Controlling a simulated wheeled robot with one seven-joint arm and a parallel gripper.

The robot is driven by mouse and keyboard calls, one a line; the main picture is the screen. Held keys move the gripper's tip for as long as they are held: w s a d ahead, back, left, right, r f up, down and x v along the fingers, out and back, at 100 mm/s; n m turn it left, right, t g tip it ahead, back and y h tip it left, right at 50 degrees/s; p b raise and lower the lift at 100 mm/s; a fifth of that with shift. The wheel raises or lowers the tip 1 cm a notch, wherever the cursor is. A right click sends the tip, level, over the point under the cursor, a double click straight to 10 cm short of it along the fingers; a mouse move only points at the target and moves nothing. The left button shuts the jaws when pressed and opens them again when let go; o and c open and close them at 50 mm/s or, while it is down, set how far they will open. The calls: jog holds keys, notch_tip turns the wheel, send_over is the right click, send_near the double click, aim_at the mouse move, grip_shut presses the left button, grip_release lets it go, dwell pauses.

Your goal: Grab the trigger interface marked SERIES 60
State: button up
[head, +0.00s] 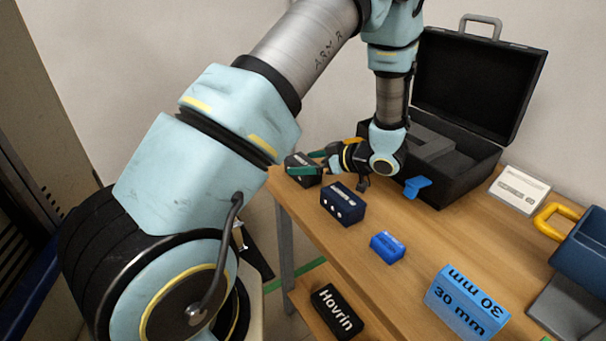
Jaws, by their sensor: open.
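A small black box (303,178) sits at the far left edge of the wooden table. A dark navy box (343,211) with small round sockets on its front sits nearer, to the right of it. I cannot read SERIES 60 on either box, so I cannot tell which is the trigger interface. My gripper (309,162) is open, with its green-tipped fingers at the black box. One finger overlaps the box in the picture; I cannot tell whether they touch. My gripper and wrist hide part of the area behind.
An open black case (483,177) stands behind my wrist, with a blue piece (417,186) at its front. A Hovrin box (338,314) sits below.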

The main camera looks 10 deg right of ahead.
grip_shut()
dwell(0.8)
